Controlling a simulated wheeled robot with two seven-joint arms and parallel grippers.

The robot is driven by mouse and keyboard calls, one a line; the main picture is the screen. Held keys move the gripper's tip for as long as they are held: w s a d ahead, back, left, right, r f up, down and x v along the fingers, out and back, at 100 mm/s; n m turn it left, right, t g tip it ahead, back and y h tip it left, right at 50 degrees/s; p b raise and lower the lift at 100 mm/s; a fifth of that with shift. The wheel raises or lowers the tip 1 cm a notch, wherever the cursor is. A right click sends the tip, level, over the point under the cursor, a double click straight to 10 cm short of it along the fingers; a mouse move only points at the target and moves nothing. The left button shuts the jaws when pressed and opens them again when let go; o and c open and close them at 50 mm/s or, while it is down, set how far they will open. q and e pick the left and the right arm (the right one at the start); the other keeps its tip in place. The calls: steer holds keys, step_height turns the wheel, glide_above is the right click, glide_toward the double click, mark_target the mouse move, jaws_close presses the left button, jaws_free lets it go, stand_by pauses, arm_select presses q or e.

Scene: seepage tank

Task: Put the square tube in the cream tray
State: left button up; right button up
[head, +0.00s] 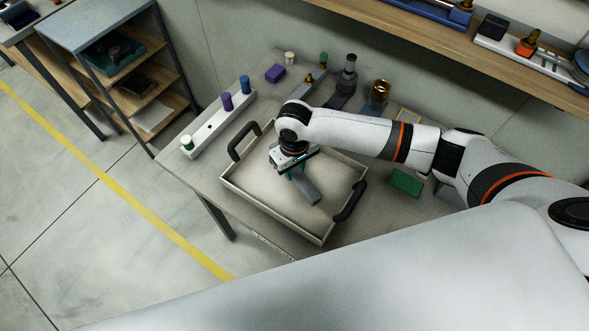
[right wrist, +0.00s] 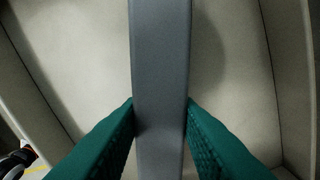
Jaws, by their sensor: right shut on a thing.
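The cream tray (head: 238,191) stands on the grey table, with a dark handle at each of two opposite ends. My right gripper (head: 291,174) is over the inside of the tray, pointing down. It is shut on the grey square tube (head: 306,190), which lies within the tray's walls in the head view. In the right wrist view the tube (right wrist: 161,70) runs between the two green fingers, with the tray floor (right wrist: 80,60) behind it. I cannot tell whether the tube touches the floor. My left gripper is not in view.
A white rack (head: 212,130) with purple, blue and green-topped pieces stands left of the tray. A purple block (head: 275,73), a dark fixture (head: 346,78) and a brass cylinder (head: 378,92) stand behind it. A green block (head: 405,182) lies right of the tray.

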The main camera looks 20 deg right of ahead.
mark_target(295, 169)
steer(key=shift+f, duration=0.65)
steer(key=shift+w+f, duration=0.1)
steer(key=shift+f, duration=0.25)
steer(key=o, duration=1)
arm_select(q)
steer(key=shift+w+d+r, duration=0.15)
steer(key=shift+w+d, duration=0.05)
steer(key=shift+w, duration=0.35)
arm_select(e)
steer(key=shift+o, duration=0.2)
steer(key=shift+r, duration=0.2)
arm_select(q)
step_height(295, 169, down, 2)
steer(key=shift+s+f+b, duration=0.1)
steer(key=shift+b, duration=0.9)
arm_select(e)
step_height(295, 169, up, 12)
